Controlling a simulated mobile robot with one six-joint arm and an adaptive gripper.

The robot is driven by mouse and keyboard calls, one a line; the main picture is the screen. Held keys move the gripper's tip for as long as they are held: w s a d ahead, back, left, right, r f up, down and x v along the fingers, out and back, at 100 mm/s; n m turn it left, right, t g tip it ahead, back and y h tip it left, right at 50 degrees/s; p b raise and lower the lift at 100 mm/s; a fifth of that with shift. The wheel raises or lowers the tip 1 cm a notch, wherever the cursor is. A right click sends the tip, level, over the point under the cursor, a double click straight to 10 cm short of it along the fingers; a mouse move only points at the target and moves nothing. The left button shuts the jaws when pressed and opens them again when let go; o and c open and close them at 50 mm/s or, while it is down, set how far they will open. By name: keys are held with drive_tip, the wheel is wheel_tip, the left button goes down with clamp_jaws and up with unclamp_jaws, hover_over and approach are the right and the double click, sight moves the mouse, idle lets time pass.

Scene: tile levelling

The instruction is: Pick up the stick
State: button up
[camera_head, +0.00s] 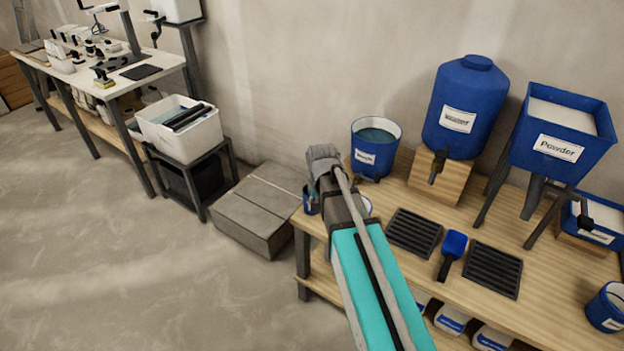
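I cannot single out a stick for sure in this view. Dark, long pieces (187,117) lie in a white bin (178,148) on a small dark stand at the left; whether one is the stick I cannot tell. My turquoise and grey arm reaches up from the bottom over the left end of the wooden workbench (392,268).
The workbench bears a blue bucket (371,160), a blue tank (466,108), a powder hopper (560,145), dark grates (414,232) and a blue scoop (452,248). A white tool table (115,78) is far left. Floor at lower left is clear.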

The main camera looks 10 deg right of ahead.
drive_tip(key=w+r+m+p, duration=0.5)
drive_tip(key=w+r+p, duration=1)
drive_tip(key=r+p, duration=0.3)
drive_tip(key=shift+d+r, duration=0.25)
drive_tip(key=shift+r, duration=0.55)
drive_tip(key=shift+f, duration=0.1)
wheel_tip(320, 180, down, 8)
drive_tip(key=b, duration=0.8)
drive_tip(key=shift+f, duration=0.25)
drive_tip(key=shift+f+b, duration=0.1)
drive_tip(key=shift+b, duration=0.25)
drive_tip(key=shift+a+f+b, duration=0.1)
drive_tip(key=shift+f+b, duration=2.4)
clamp_jaws()
